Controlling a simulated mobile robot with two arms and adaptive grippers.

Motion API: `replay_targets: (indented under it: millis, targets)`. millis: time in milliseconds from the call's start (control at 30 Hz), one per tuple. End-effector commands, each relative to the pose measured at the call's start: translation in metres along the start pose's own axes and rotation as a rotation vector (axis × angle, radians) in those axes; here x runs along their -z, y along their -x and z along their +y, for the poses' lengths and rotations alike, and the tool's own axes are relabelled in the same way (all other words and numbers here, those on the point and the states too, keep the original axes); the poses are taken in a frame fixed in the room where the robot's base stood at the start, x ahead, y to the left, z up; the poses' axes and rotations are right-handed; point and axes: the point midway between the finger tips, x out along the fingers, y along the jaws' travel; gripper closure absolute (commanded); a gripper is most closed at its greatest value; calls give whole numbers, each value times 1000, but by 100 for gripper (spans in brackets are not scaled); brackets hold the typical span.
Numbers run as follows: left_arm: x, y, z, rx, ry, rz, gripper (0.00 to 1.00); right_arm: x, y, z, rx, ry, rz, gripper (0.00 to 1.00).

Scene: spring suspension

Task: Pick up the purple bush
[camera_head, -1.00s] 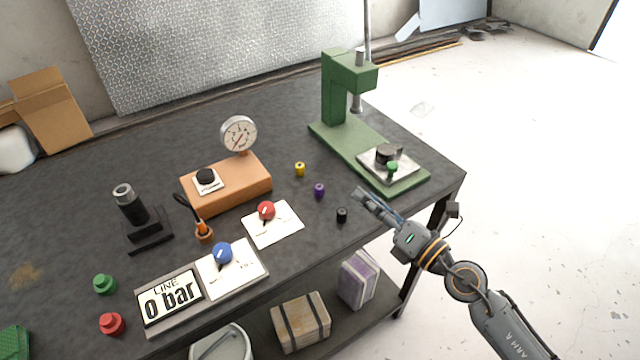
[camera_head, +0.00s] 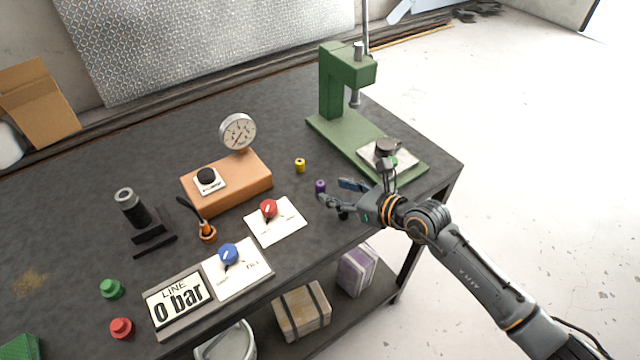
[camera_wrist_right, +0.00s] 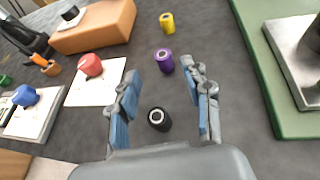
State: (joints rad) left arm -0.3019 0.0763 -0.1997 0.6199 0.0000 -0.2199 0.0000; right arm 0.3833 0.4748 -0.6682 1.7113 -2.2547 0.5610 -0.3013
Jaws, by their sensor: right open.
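The purple bush (camera_head: 320,186) is a small upright cylinder with a hole in its top, standing on the dark workbench (camera_head: 270,110). It also shows in the right wrist view (camera_wrist_right: 164,63), just beyond the fingertips and roughly between their lines. My right gripper (camera_head: 332,192) is open and empty, low over the bench close to the bush; its two fingers also show in the right wrist view (camera_wrist_right: 163,78). A black bush (camera_wrist_right: 159,119) stands between the fingers in the wrist view, nearer the palm. My left gripper is not in view.
A yellow bush (camera_head: 300,165) stands behind the purple one. The green press (camera_head: 345,130) is to the right, its base (camera_wrist_right: 275,75) beside the right finger. A card with a red knob (camera_head: 268,209) and an orange gauge block (camera_head: 228,186) are to the left.

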Motion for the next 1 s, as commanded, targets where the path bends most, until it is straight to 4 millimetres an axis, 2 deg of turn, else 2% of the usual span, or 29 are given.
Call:
replay_targets:
  millis: [167,500,800,867,1000]
  targets:
    - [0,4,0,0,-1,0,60,0,-10,-1,-1,-2,2,51]
    - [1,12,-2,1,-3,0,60,3,-51,-5,-1,-2,1,51]
    - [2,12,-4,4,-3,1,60,4,-55,-5,-1,-2,1,51]
    - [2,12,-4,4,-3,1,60,4,-54,-5,-1,-2,1,62]
    - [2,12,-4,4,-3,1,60,4,-54,-5,-1,-2,1,90]
